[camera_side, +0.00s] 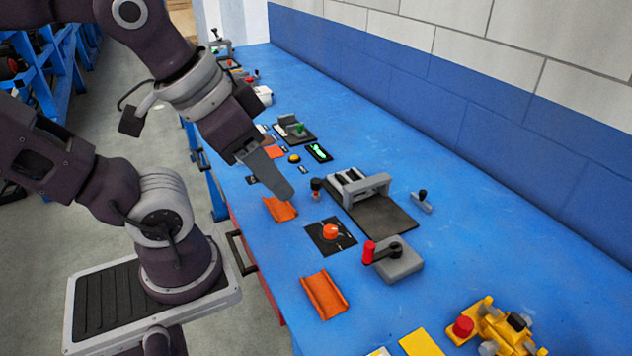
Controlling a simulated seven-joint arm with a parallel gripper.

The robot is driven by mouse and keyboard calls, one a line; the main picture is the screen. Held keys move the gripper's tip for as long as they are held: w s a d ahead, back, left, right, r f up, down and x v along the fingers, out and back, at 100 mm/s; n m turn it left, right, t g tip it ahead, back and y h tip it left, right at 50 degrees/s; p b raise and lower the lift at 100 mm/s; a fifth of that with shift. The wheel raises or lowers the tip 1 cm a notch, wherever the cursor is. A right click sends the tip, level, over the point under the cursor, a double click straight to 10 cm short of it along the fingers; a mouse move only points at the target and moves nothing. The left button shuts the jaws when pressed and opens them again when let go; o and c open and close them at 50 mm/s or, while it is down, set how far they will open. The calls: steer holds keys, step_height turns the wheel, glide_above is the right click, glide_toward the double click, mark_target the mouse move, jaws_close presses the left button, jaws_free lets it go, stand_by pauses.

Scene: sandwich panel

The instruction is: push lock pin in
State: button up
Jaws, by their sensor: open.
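My gripper (284,192) points down and to the right above the left part of the blue bench, with nothing seen in it. Its fingers overlap in this view, so the gap hardly shows. A grey clamp fixture (366,190) on a dark plate (386,218) stands right of my gripper. A small grey block with an upright black knob (422,195) sits apart on the fixture's right. A short dark pin-like piece with an orange band (316,187) stands at the fixture's left, close to my fingertips in the picture. I cannot tell which of these is the lock pin.
Orange channel pieces (323,294) lie along the front edge, one below my fingertips. An orange button (330,231) on a black plate, a grey block with a red-handled crank (400,262) and a yellow device (495,328) stand nearer.

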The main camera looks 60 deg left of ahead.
steer(key=shift+o, duration=0.7)
steer(key=w+a, duration=0.1)
steer(key=w, duration=0.2)
steer(key=w+a+n+g, duration=0.1)
steer(key=w, duration=0.2)
steer(key=w+a+r+n, duration=0.1)
steer(key=w+a, duration=0.1)
steer(key=w, duration=0.1)
steer(key=shift+y, duration=0.3)
steer(key=n+g, duration=0.5)
steer(key=n, duration=0.2)
glide_above(316, 180)
step_height(316, 180, down, 22)
steer(key=shift+f, duration=0.1)
step_height(316, 180, down, 7)
steer(key=shift+f, duration=0.1)
jaws_close()
